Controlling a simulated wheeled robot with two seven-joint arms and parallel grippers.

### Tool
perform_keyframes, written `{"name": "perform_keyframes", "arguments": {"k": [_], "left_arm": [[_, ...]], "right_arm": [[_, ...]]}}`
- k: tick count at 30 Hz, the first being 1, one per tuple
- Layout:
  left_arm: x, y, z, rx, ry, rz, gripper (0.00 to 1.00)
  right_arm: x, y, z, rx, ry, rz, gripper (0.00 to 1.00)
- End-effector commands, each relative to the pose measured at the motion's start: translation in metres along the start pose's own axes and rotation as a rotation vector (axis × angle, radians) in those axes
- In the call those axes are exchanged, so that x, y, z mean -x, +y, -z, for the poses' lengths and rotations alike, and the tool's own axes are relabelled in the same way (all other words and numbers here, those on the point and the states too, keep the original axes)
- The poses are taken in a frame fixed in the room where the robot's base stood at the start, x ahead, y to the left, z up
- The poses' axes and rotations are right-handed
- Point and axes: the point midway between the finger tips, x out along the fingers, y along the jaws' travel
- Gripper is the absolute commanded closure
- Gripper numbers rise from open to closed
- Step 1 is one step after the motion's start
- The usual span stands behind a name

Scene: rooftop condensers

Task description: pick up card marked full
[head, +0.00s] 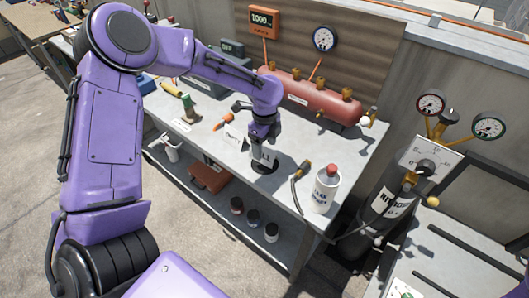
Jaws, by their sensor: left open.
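The card marked full (266,158) stands on the grey workbench (328,150), with only "ULL" of its lettering showing. My left gripper (261,140) points down right at the top of this card and hides part of it. The gripper is open; whether its fingers touch the card I cannot tell. A second white card, marked empty (234,138), stands just to the left. My right gripper is not in view.
A white bottle with a red cap (325,188) and a black torch-like tool with a hose (298,180) are right of the card. A red tank (312,100) lies behind. An orange-handled tool (222,121) lies to the left. Jars (252,216) sit on the lower shelf.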

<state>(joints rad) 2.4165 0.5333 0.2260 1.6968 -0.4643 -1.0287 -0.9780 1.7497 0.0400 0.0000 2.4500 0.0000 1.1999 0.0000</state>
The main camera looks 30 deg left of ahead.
Motion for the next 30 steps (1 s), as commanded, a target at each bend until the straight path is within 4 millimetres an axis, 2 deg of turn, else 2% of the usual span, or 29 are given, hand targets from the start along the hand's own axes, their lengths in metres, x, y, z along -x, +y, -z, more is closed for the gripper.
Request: {"name": "perform_keyframes", "arguments": {"k": [4, 11, 13, 17, 26, 30], "left_arm": [[-0.022, 0.001, -0.001, 0.004, -0.001, 0.000, 0.30], [-0.026, 0.001, -0.002, 0.005, -0.002, 0.003, 0.30], [-0.026, 0.001, -0.002, 0.005, -0.001, 0.003, 0.46], [-0.025, 0.001, -0.002, 0.005, -0.001, 0.002, 0.89], [-0.024, 0.001, -0.002, 0.005, -0.002, 0.003, 0.90], [-0.013, 0.000, -0.002, 0.006, -0.001, 0.005, 0.90]], "right_arm": [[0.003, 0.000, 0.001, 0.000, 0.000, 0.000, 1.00], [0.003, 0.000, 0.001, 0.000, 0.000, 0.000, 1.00], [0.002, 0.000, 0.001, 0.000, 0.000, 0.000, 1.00], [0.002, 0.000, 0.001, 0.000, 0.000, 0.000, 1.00], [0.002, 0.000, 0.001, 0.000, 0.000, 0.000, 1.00], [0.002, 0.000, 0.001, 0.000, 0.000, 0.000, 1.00]]}}
